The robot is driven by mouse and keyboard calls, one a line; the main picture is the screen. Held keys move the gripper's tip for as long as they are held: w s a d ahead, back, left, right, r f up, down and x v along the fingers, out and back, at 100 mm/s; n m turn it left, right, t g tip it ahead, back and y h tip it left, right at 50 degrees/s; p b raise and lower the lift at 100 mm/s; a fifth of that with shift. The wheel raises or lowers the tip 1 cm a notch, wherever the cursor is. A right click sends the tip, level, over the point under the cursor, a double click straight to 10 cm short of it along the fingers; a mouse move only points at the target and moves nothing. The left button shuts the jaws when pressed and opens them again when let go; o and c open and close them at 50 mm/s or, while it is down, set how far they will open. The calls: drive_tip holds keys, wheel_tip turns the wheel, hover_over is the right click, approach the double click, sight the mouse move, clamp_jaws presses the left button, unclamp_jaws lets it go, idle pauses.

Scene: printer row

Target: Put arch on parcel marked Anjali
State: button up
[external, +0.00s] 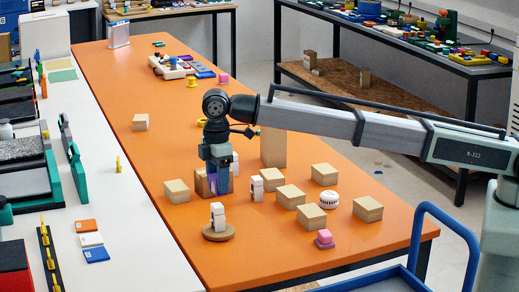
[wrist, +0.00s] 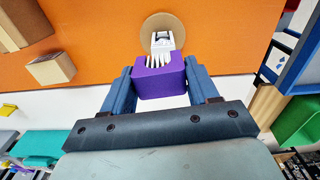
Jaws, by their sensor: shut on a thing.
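My gripper (external: 214,188) points down over the near left part of the orange table. It is shut on a purple block (wrist: 160,82), which sits between its blue fingers in the wrist view; I take this to be the arch, though its opening is not clear. Only a small purple patch shows in the external view (external: 212,184). Several cardboard parcels stand on the table, among them one left of my gripper (external: 177,191), one to its right (external: 290,196) and one nearer the front (external: 311,217). I cannot read any name on them.
A white piece (external: 218,214) stands on a round brown disc (external: 220,235) close in front of my gripper. Another white piece (external: 257,189) stands to its right, and a tall brown box (external: 273,148) behind. A pink item (external: 324,238) lies near the front.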

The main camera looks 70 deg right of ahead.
drive_tip(key=w+d+r, duration=0.2)
drive_tip(key=w+d, duration=0.2)
drive_tip(key=d, duration=0.4)
drive_tip(key=w+d+r+m, duration=0.1)
drive_tip(key=w+d, duration=0.4)
drive_tip(key=d, duration=0.2)
drive_tip(key=w+d+r, duration=0.2)
drive_tip(key=w+d, duration=0.2)
drive_tip(key=d, duration=0.4)
drive_tip(key=shift+s+d+f, duration=0.1)
drive_tip(key=shift+d+f, duration=0.05)
drive_tip(key=shift+f, duration=4.95)
drive_tip(key=shift+f, duration=0.1)
drive_tip(key=o, duration=1.1)
drive_tip(key=shift+c, duration=0.2)
wheel_tip(320, 180, up, 12)
